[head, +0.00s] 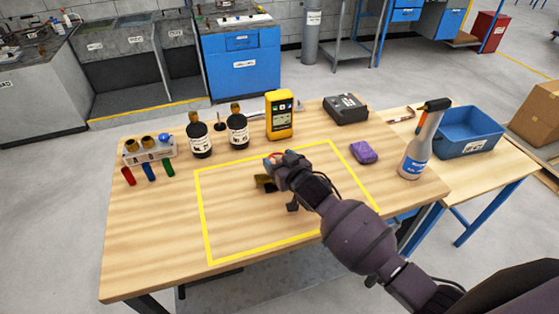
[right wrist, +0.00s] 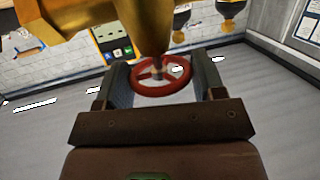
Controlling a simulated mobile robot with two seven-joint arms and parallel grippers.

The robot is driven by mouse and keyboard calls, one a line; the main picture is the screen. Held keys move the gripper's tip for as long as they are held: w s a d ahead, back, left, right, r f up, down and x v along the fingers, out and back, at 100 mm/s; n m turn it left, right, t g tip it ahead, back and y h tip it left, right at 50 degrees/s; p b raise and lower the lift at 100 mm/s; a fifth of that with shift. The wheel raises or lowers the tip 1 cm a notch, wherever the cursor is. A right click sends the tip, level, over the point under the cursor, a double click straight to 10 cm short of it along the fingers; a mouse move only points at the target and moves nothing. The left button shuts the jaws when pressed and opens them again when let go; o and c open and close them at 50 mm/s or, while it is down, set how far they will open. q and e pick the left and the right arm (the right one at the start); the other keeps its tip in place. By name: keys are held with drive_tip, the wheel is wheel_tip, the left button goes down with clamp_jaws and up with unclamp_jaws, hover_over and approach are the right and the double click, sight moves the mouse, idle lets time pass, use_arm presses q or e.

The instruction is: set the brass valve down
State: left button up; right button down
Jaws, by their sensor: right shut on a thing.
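My right gripper (head: 273,164) is above the yellow-outlined area of the wooden table. It is shut on the brass valve (head: 265,184), which shows only partly below the fingers in the head view. In the right wrist view the fingers (right wrist: 162,78) stand on either side of the valve's red handwheel (right wrist: 140,87). The valve's gold-coloured body (right wrist: 120,18) fills the top of that view. I cannot tell whether the valve touches the table. My left gripper is not in view.
The yellow outline (head: 205,222) encloses bare table (head: 140,235). Behind it stand two dark bottles (head: 200,142), a yellow meter (head: 280,115) and a black box (head: 346,109). A fittings rack (head: 150,152) is at the left.

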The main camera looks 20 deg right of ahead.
drive_tip(key=shift+c, duration=1.1)
unclamp_jaws()
drive_tip(key=shift+f, duration=0.1)
drive_tip(key=shift+r, duration=0.2)
drive_tip(key=v, duration=1.2)
drive_tip(key=shift+m+g+h, duration=0.5)
drive_tip(key=shift+g+h, duration=0.3)
drive_tip(key=s+d+f, duration=0.1)
drive_tip(key=s+f, duration=0.1)
drive_tip(key=s+d+f, duration=0.1)
drive_tip(key=s+f, duration=0.1)
drive_tip(key=s+d+f, duration=0.1)
drive_tip(key=s+f, duration=0.2)
drive_tip(key=shift+d, duration=0.2)
drive_tip(key=s+d+f+g+h, duration=0.1)
drive_tip(key=s+d+f, duration=0.1)
drive_tip(key=s, duration=0.3)
drive_tip(key=s+d+f+g+h, duration=0.1)
drive_tip(key=s+d+f, duration=0.1)
drive_tip(key=s+f, duration=0.2)
drive_tip(key=shift+s+d+f+m, duration=0.2)
drive_tip(key=shift+s+f+m, duration=0.15)
drive_tip(key=shift+s, duration=0.85)
